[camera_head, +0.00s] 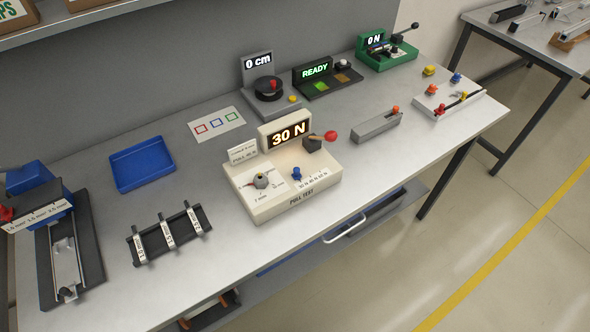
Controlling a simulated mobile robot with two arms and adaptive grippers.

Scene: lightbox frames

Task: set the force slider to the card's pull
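The cream pull-test box (270,205) stands at the middle of the bench, marked PULL TEST on its front. Its lit display (289,134) reads 30 N. The force slider's blue knob (296,174) sits at the left end of a scale whose small newton labels start at about 30 N. A white card (243,152) stands at the back left of the box; its lower line starts with PULL, but the number is too small to read surely. A grey dial knob (261,181) is on the left, a red-tipped lever (330,135) at the right. Neither gripper is in view.
A blue tray (142,186), a black rack with labelled strips (168,233) and a blue-topped wire tool (63,255) are at left. Behind stand a dial unit (268,88), a READY unit (316,72) and a green unit (387,57). Bare bench lies before the box.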

